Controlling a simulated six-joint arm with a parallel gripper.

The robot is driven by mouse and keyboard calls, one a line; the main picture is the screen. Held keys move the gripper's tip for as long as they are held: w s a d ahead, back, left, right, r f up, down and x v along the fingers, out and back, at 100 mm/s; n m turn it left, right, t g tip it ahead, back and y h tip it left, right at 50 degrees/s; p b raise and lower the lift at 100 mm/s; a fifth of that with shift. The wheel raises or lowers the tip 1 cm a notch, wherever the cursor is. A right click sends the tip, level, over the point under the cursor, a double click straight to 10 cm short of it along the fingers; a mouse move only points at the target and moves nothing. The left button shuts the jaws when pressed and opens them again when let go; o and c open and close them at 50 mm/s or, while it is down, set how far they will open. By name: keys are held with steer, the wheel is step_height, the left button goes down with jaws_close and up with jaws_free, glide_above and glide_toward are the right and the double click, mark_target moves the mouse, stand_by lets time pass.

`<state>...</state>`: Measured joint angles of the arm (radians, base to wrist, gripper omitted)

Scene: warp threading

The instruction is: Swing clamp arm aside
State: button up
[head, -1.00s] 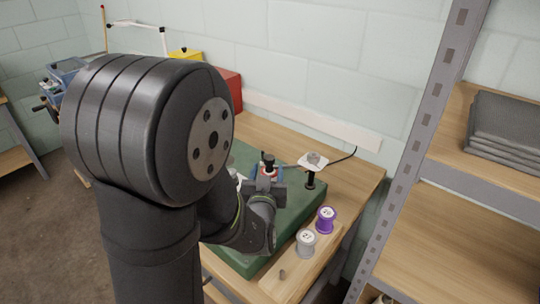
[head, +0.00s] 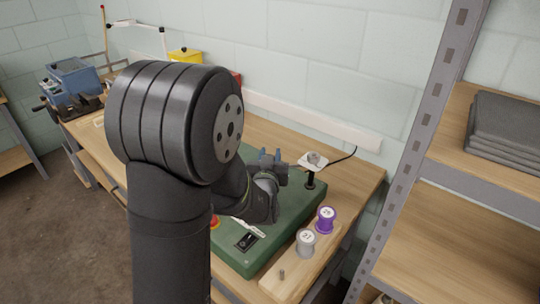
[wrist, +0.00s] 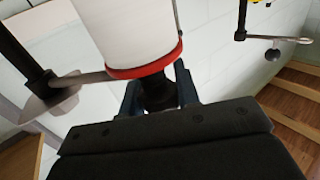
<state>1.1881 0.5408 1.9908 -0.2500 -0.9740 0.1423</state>
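My gripper (head: 270,158) is above the green base (head: 298,207), its blue fingertips pointing up in the head view. In the wrist view its two fingers (wrist: 158,95) flank a dark knob-like piece below a white cylinder (wrist: 130,32) with a red rim. The piece nearly fills the gap, but I cannot tell whether the fingers press on it. A flat grey metal bar (wrist: 88,77) runs left from there toward a black post; it may be the clamp arm, but I cannot tell for sure. My arm hides much of the base in the head view.
A black post with a pale plate (head: 313,160) stands right of my gripper. Purple (head: 326,220) and grey (head: 306,243) spools stand on a wooden strip at the front right. A metal shelf rack (head: 420,130) rises at the right. A blue machine (head: 75,78) sits at the far left.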

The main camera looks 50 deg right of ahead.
jaws_close()
steer(key=shift+s, duration=0.1)
steer(key=shift+s+a+n+t+y, duration=0.7)
steer(key=shift+n+t+y, duration=0.2)
steer(key=shift+t, duration=0.1)
steer(key=shift+s+a+n+t+y, duration=0.65)
steer(key=shift+n+t+y, duration=0.15)
steer(key=shift+t+y, duration=0.15)
steer(key=shift+s+a+n+t+y, duration=0.35)
steer(key=shift+s+n+t+y, duration=0.25)
steer(key=shift+y, duration=0.3)
steer(key=shift+s+a+n+t+y, duration=0.35)
steer(key=shift+s+n+t+y, duration=0.15)
steer(key=shift+n+y, duration=0.3)
steer(key=o, duration=0.9)
jaws_free()
